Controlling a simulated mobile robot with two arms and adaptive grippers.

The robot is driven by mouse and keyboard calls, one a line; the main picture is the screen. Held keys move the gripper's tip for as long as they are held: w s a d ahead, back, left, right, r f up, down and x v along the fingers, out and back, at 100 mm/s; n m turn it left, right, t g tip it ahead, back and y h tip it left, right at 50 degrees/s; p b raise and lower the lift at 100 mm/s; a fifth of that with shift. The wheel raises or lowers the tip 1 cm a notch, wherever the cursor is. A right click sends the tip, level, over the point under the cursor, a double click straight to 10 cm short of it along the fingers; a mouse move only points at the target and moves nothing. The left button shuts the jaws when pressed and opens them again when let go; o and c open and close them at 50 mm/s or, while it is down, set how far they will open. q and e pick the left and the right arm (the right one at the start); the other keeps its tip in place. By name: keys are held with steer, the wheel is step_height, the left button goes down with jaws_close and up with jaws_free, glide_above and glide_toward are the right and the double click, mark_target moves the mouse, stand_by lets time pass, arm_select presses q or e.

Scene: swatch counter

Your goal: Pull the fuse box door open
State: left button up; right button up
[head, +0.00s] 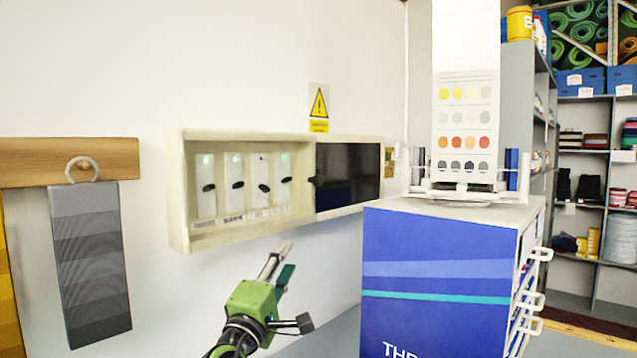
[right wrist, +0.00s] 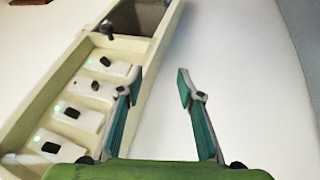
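The fuse box (head: 180,190) is a long cream frame on the white wall, left of centre in the head view. Its left part shows several white switch units with black levers and green lights. A dark glossy panel (head: 350,172), apparently the door, covers the right part, with a small dark knob (head: 318,181) at its left edge. In the right wrist view the box (right wrist: 160,60) runs diagonally at left, with the knob (right wrist: 107,27) near the top. My right gripper (head: 290,290) is open and empty below the box, apart from the knob; its fingers (right wrist: 160,88) show bare wall between them. My left gripper is out of view.
A blue cabinet (head: 430,270) with a colour-swatch stand (head: 466,110) stands right of the box, close to its right end. A wooden rail (head: 40,162) with a hanging grey striped swatch (head: 90,260) is at left. A yellow warning sign (head: 318,105) is above the box.

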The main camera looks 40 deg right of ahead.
mark_target(317, 183)
step_height(317, 183, up, 10)
steer(key=s+m+g+h, duration=0.1)
steer(key=s+g+h, duration=0.1)
steer(key=h, duration=0.1)
steer(key=p+x, duration=0.4)
steer(key=x, duration=0.8)
steer(key=shift+s+d, duration=0.1)
steer(key=shift+d, duration=0.35)
steer(key=shift+w+d+r+p, duration=0.15)
steer(key=shift+w+d+p, duration=0.2)
steer(key=shift+d, duration=0.25)
steer(key=shift+s, duration=0.1)
jaws_close()
